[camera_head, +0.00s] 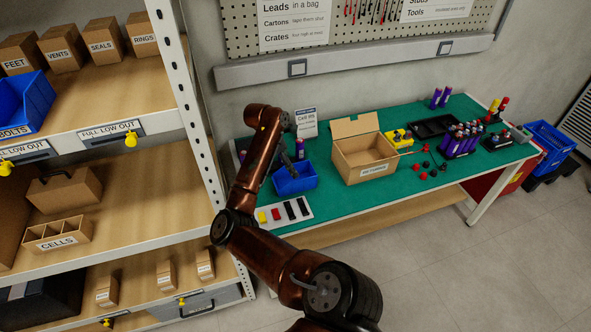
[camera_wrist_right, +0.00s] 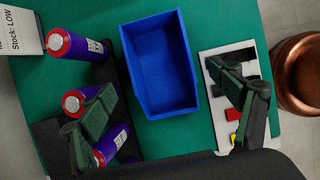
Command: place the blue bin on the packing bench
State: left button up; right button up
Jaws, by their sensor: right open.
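A small open blue bin (camera_head: 295,181) sits on the green top of the packing bench (camera_head: 343,201), near its left end. In the right wrist view the blue bin (camera_wrist_right: 160,65) is empty and lies between the two spread fingers of my right gripper (camera_wrist_right: 160,92). In the head view my right gripper (camera_head: 298,150) is above the bin, fingers down, partly hidden by its own arm. The gripper is open and holds nothing. I cannot tell how high the fingertips are above the bin's rim. My left gripper is not in view.
Purple cells (camera_wrist_right: 71,45) stand close to the bin, beside one finger. A white strip (camera_head: 285,212) with coloured pieces lies on its other side. An open carton (camera_head: 365,155) stands to the right. Another blue bin (camera_head: 22,105) sits on the shelf rack.

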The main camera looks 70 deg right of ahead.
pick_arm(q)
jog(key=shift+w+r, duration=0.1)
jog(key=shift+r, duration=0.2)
pick_arm(e)
jog(key=v, duration=0.5)
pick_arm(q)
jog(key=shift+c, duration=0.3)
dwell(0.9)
